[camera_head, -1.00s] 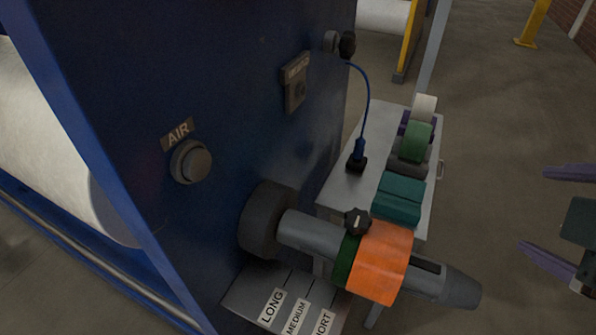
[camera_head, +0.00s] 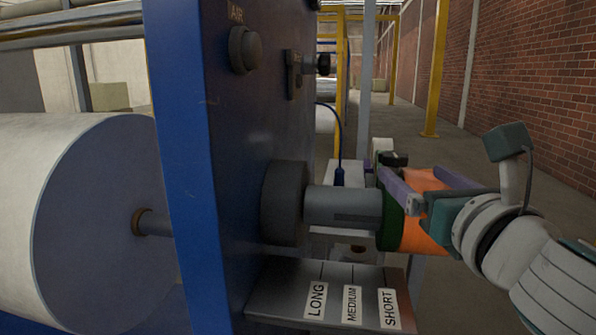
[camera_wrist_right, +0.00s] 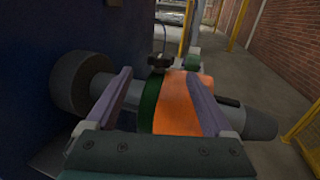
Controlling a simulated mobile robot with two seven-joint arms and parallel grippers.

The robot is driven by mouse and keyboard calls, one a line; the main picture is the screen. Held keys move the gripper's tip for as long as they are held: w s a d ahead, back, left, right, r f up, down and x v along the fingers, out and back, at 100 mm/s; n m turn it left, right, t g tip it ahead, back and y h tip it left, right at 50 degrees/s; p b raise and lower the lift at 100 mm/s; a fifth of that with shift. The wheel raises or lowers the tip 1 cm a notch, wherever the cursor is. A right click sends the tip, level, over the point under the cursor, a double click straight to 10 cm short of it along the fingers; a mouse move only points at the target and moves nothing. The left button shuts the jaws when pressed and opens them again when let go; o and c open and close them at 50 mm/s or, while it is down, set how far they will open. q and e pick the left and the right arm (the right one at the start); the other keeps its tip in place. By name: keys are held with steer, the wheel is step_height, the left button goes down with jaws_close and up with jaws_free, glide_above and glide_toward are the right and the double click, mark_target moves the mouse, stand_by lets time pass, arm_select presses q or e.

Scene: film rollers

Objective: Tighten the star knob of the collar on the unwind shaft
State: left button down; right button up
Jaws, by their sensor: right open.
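The grey unwind shaft (camera_head: 340,205) sticks out to the right from a dark round hub (camera_head: 285,205) on the blue machine panel. A green collar (camera_head: 390,228) sits on it, against an orange sleeve (camera_head: 425,232). The black star knob (camera_head: 394,159) stands on top of the collar; the wrist view shows the knob (camera_wrist_right: 160,63) just beyond the fingertips. My right gripper (camera_head: 410,171) is open above the collar and sleeve, its purple fingers apart with nothing between their tips. In the wrist view the right gripper (camera_wrist_right: 157,74) spans the collar and sleeve from above. My left gripper is not in view.
A sloped plate (camera_head: 335,285) labelled LONG, MEDIUM and SHORT lies below the shaft. The blue panel (camera_head: 225,150) carries a round AIR button (camera_head: 245,48). A large white roll (camera_head: 80,210) is at left. A small table, partly hidden, stands behind the shaft.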

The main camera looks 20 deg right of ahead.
mark_target(400, 163)
steer(key=x, duration=0.8)
steer(key=shift+w+d+b, duration=0.15)
steer(key=shift+w+b, duration=0.05)
steer(key=shift+b, duration=0.2)
jaws_close()
